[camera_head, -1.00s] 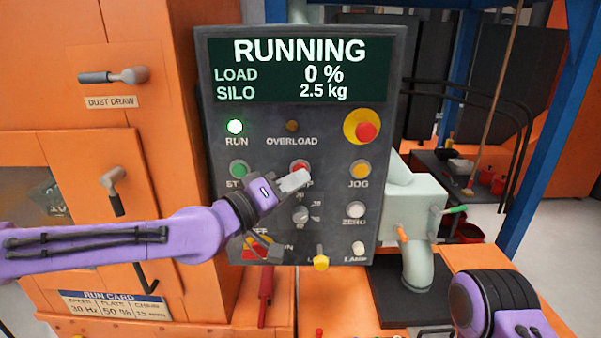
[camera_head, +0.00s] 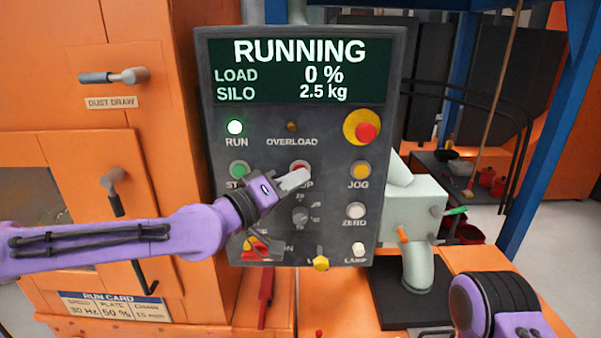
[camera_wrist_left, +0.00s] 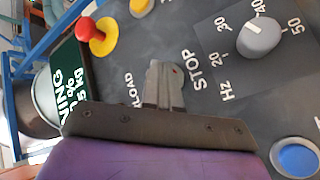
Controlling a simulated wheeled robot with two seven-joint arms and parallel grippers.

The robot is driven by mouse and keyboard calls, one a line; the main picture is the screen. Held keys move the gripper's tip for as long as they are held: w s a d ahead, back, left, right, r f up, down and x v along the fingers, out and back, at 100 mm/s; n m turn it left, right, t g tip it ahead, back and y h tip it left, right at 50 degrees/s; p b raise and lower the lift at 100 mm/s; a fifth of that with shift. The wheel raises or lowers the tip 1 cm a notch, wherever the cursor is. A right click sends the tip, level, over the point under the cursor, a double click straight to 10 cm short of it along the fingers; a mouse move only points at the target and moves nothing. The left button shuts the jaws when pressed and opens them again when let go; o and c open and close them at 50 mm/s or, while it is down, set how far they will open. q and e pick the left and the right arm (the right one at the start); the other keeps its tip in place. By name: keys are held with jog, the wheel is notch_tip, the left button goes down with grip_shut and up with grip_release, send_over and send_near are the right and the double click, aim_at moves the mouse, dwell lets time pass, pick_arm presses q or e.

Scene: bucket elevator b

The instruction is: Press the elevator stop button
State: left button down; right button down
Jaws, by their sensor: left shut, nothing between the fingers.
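The red stop button (camera_head: 301,165) is on the grey control panel (camera_head: 330,115), mostly covered by my left gripper (camera_head: 298,179). The gripper is shut and empty, its fingertips over the lower part of the button. In the left wrist view the shut fingers (camera_wrist_left: 163,85) lie beside the STOP label, with only a speck of red at their tip. I cannot tell whether they touch or push the button. The panel screen (camera_head: 300,70) reads RUNNING, load 0 %, silo 2.5 kg. My right gripper is out of view.
A green start button (camera_head: 239,170) and a yellow jog button (camera_head: 360,170) flank the stop button. A red knob on a yellow base (camera_head: 366,132) is above right. A selector dial (camera_head: 300,215) sits just below. The orange cabinet (camera_head: 80,140) stands at left.

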pick_arm(q)
jog(key=shift+s, duration=0.1)
dwell(0.3)
jog(key=shift+s, duration=0.65)
jog(key=s, duration=0.5)
dwell(0.5)
